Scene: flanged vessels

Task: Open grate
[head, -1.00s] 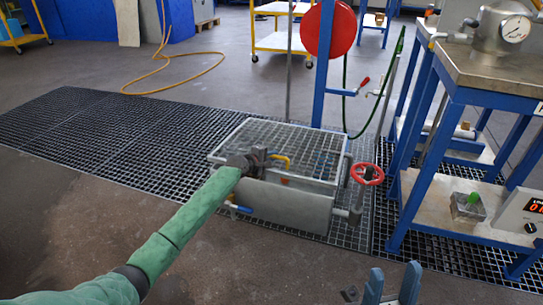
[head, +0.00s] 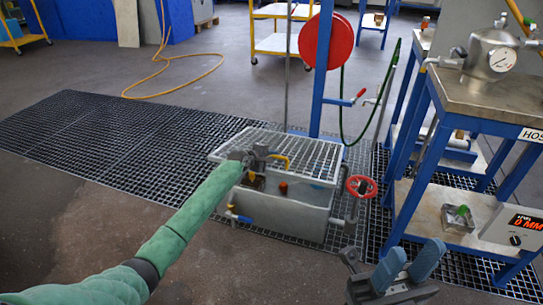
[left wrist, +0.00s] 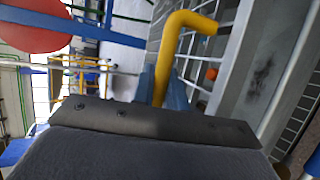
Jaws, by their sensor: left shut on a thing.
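The grate (head: 310,150), a pale metal grid with a yellow handle (head: 283,158), lies over a grey box (head: 285,212) in the head view. Its near edge is raised above the box, and a gap below shows an orange-red part (head: 284,188) inside. My left gripper (head: 268,157) is at the near left part of the grate, shut on the yellow handle. The bent yellow handle (left wrist: 180,40) also shows in the left wrist view, between the fingers. My right gripper (head: 411,262) is open and empty, low at the front right, apart from the box.
A red handwheel (head: 361,187) stands at the box's right side. A blue-framed bench (head: 455,110) with a gauged vessel (head: 492,57) is at right. A blue post (head: 322,75) with a red reel (head: 324,40) rises behind the box. Floor grating (head: 120,140) is clear at left.

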